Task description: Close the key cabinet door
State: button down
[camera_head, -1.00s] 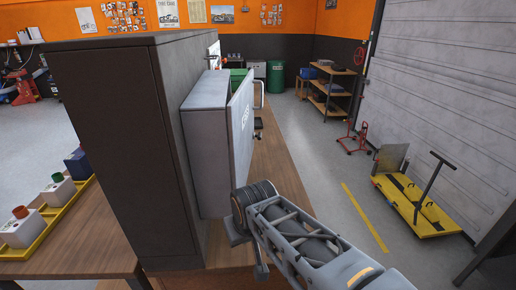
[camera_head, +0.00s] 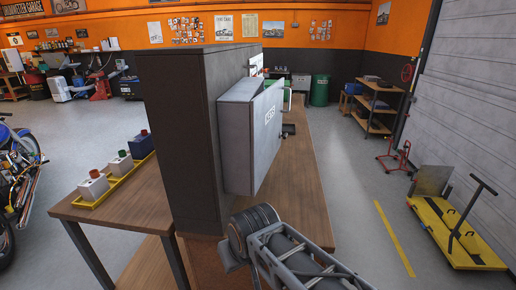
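The key cabinet (camera_head: 238,140) is a grey metal box fixed to the right side of a tall dark panel. Its door (camera_head: 268,130), lettered KEYS, faces right and away from me. The door looks ajar, with a wedge-shaped gap along its top; how far it stands open is hard to tell. My arm comes in from the bottom right, and its dark ribbed wrist joint shows below the cabinet's near lower edge, apart from the door. My gripper's fingers cannot be seen.
A wooden bench (camera_head: 300,180) runs away below the cabinet. At left, a wooden table (camera_head: 125,215) holds a yellow tray (camera_head: 95,203) with several small boxes. A yellow platform cart (camera_head: 458,235) and a shelf (camera_head: 378,105) stand at right. The floor between bench and cart is clear.

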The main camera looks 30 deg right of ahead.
aim_at(267, 111)
jog(key=u, duration=3.15)
jog(key=k, duration=2.7)
jog(key=z, duration=1.65)
jog(key=i, duration=0.45)
jog(key=z, duration=0.05)
